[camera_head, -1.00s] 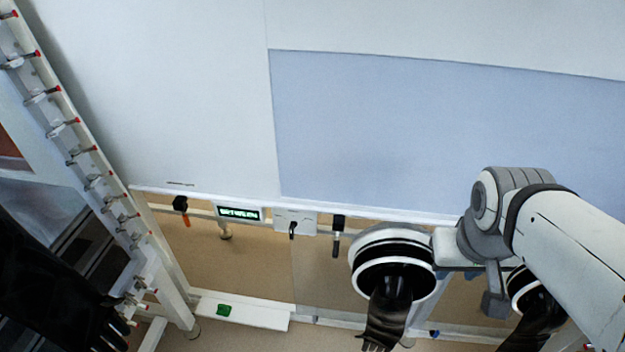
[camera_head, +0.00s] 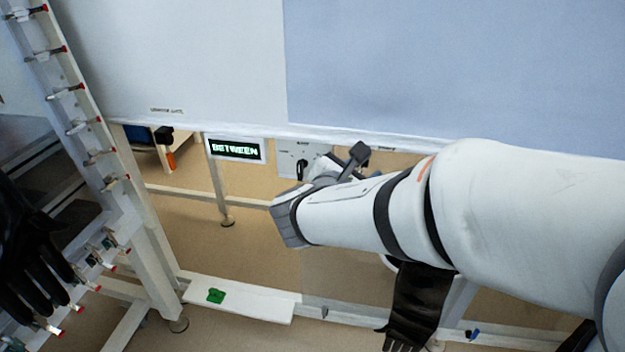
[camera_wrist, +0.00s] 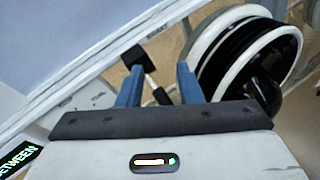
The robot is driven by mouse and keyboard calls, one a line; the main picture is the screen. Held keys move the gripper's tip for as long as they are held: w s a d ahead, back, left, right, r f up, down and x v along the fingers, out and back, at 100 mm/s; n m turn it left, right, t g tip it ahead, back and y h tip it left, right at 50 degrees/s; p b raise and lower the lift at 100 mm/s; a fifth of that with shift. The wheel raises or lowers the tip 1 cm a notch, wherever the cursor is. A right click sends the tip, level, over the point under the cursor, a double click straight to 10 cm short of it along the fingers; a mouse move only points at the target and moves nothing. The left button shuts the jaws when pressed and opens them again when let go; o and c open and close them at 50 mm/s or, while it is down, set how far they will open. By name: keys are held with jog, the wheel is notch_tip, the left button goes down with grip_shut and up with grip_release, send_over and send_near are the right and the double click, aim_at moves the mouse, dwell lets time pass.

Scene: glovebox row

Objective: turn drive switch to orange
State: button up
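The plate's lettering is too small to read. The display also shows at the left edge of the wrist view (camera_wrist: 18,160). My gripper (camera_wrist: 159,68) has its two blue fingers apart, with a gap between them. Beyond the gap is a black-headed fitting (camera_wrist: 138,57) with a rod and dark end. I cannot tell whether anything touches the fingers. In the head view my wrist hides the fingertips and the area right of the plate.
A black fitting with an orange handle (camera_head: 170,160) hangs left of the display. A black glove (camera_head: 418,300) hangs below my arm, and its round port (camera_wrist: 250,50) is close right of my fingers. A green item (camera_head: 215,295) lies on a low white shelf (camera_head: 250,307).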

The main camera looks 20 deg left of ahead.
aim_at(299, 165)
jog(key=s+a+f+n+t+y+b, duration=0.1)
jog(key=a+f+n+t+y+b, duration=0.2)
jog(key=a, duration=0.4)
jog(key=s+a+f+n+t+y+b, duration=0.1)
jog(key=a+f+n+y+b, duration=0.15)
jog(key=a+n, duration=0.35)
jog(key=shift+m, duration=0.6)
jog(key=w, duration=0.5)
jog(key=w+a+r+b, duration=0.1)
jog(key=w, duration=0.1)
jog(key=shift+w+r, duration=0.1)
jog(key=shift+w, duration=0.3)
jog(key=shift+c, duration=0.3)
grip_shut()
